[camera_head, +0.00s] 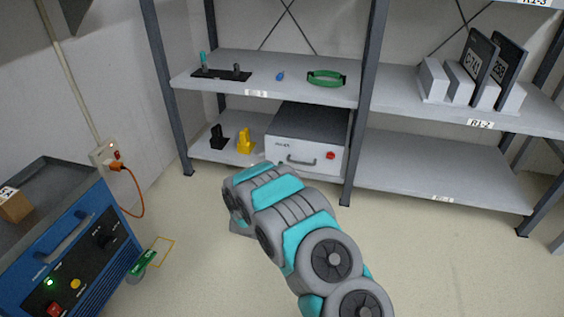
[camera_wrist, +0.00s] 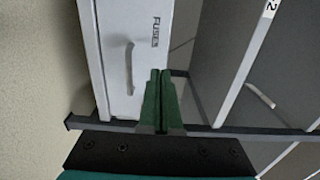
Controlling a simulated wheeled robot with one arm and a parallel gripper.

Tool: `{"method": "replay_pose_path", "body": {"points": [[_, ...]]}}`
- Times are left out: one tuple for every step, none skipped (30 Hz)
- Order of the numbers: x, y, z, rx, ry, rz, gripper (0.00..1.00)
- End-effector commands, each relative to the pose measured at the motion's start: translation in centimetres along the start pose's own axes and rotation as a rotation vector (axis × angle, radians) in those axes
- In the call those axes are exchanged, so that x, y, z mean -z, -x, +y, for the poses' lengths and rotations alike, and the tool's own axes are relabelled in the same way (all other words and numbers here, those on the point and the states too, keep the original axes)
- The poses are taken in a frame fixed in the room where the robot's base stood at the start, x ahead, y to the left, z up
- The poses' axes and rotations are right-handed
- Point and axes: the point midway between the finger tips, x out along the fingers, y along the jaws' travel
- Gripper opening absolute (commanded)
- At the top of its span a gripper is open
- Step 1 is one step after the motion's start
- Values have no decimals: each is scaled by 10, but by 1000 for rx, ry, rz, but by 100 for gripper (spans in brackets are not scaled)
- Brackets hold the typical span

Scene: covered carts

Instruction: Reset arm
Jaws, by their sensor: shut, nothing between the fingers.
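My arm (camera_head: 300,225), grey and teal, reaches up from the bottom of the head view over the floor in front of the shelf rack. My gripper is hidden behind the arm links there. In the wrist view my gripper (camera_wrist: 160,75) has its two green fingers together and nothing between them. A white panel marked FUSE, with a grey handle (camera_wrist: 129,68), is beyond the fingers, to their left. I cannot tell whether they touch anything.
The shelf rack (camera_head: 420,175) bears a white-fronted box (camera_head: 295,151), a green ring-shaped item (camera_head: 326,78) and black plates (camera_head: 481,55). A blue machine (camera_head: 75,255) stands at left, with an orange cable (camera_head: 136,190) to a wall socket. Floor at right (camera_head: 440,260) is clear.

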Motion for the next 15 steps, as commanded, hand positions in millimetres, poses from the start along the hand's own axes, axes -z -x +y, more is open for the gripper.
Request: {"method": "replay_pose_path", "body": {"points": [[-1, 4, 0, -1, 0, -1, 0], [-1, 5, 0, 0, 0, -1, 0], [0, 7, 0, 0, 0, 0, 0], [0, 8, 0, 0, 0, 0, 0], [0, 8, 0, 0, 0, 0, 0], [0, 8, 0, 0, 0, 0, 0], [0, 8, -1, -2, 1, 0, 0], [0, 8, -1, -6, 3, -1, 0], [0, 7, -3, -15, 8, -4, 0], [1, 6, -5, -25, 14, -7, 0], [1, 5, -8, -38, 23, -11, 0], [1, 4, -11, -63, 36, -20, 0], [1, 3, -15, -84, 49, -28, 0], [2, 2, -19, -105, 63, -36, 0], [2, 2, -23, -143, 86, -53, 0]]}}
